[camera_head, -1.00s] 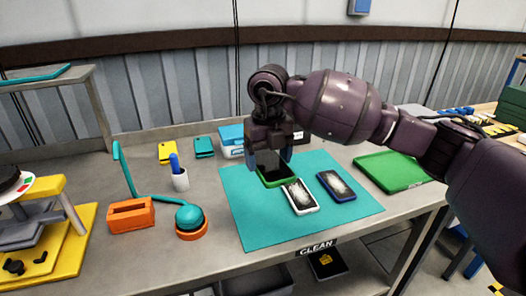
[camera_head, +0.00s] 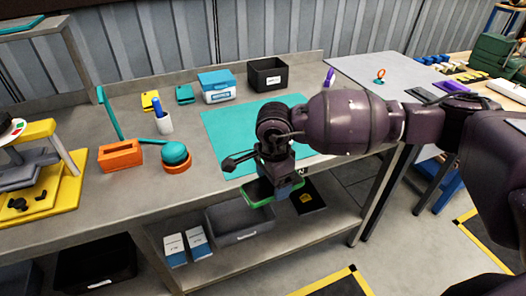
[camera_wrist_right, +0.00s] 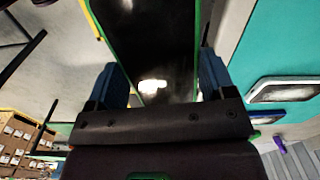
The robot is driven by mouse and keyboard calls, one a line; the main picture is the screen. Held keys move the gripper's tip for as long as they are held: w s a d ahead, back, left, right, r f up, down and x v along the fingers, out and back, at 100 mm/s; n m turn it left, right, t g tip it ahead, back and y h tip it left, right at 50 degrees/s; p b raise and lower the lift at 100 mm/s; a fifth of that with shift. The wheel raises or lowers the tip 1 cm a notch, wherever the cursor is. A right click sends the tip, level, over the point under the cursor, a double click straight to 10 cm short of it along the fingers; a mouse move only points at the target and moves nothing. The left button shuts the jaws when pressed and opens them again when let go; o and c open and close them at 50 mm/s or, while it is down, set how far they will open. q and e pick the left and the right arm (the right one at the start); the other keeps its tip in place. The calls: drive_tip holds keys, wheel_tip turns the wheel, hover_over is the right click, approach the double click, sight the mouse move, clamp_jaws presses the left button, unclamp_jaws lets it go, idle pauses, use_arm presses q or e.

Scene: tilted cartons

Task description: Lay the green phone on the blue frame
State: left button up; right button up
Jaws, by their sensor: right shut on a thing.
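My right gripper (camera_head: 272,182) is shut on the green phone (camera_head: 258,194) and holds it in the air in front of the table's edge. In the right wrist view the phone (camera_wrist_right: 168,45) shows its dark screen and green edges between the blue fingers. In the head view my arm hides that part of the mat. My left gripper is out of view.
The teal mat (camera_head: 228,122) is clear on its left part. A shelf with bins lies below.

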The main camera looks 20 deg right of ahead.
drive_tip(key=s+d+f+n, duration=0.1)
drive_tip(key=s+f+n, duration=0.7)
drive_tip(key=f+n, duration=0.4)
drive_tip(key=shift+d+f+n, duration=0.25)
drive_tip(key=shift+d+n, duration=0.05)
drive_tip(key=shift+n, duration=1.8)
